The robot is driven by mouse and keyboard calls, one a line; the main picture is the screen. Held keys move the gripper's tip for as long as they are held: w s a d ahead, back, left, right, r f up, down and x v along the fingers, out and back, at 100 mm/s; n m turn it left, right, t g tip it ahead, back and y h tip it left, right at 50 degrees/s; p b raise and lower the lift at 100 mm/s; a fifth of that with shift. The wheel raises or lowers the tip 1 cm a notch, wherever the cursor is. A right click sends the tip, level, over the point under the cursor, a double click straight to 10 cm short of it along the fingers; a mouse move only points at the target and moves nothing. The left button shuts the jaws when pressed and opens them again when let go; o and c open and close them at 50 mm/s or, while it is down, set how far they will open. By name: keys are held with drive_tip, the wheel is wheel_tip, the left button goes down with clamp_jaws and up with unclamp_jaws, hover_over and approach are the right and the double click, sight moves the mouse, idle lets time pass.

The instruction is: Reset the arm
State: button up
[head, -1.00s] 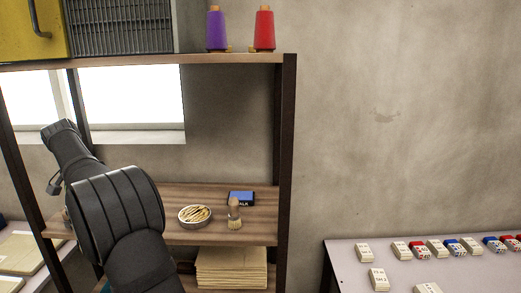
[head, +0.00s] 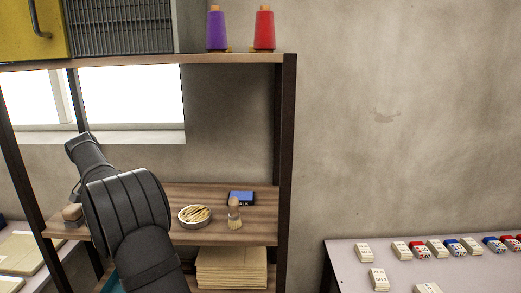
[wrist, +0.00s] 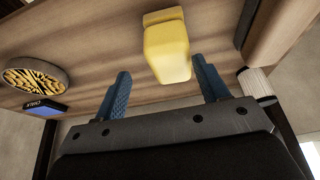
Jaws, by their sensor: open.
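My arm (head: 125,210) stands in front of the shelf at the left in the head view; its gripper is hidden there. In the wrist view my gripper (wrist: 161,70) shows two blue fingers spread apart, with nothing clamped between them. A yellow block-like object (wrist: 167,50) rests on the wooden shelf (wrist: 110,40) just beyond the fingertips, in line with the gap between them. I cannot tell whether it touches a finger.
Purple (head: 216,30) and red (head: 264,30) spools stand above.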

drive_tip(key=w+d+r, duration=0.1)
drive_tip(key=d+r, duration=0.5)
drive_tip(key=d, duration=0.4)
drive_tip(key=s+a+f+n+y, duration=0.1)
drive_tip(key=s+a+f+n, duration=0.15)
drive_tip(key=s, duration=0.35)
drive_tip(key=s+a+f+n+g+y, duration=0.1)
drive_tip(key=s+a+f+n, duration=0.15)
drive_tip(key=s, duration=0.35)
drive_tip(key=s+a+f+n+y, duration=0.1)
drive_tip(key=s+a+f+n, duration=0.15)
drive_tip(key=s+n, duration=0.2)
drive_tip(key=d+f+n, duration=0.1)
drive_tip(key=d, duration=0.5)
drive_tip(key=w+d+n+g+y, duration=0.1)
drive_tip(key=d+n, duration=0.1)
drive_tip(key=d, duration=0.5)
drive_tip(key=shift+w+d+f, duration=0.2)
drive_tip(key=shift+w+f, duration=0.05)
drive_tip(key=shift+f, duration=0.15)
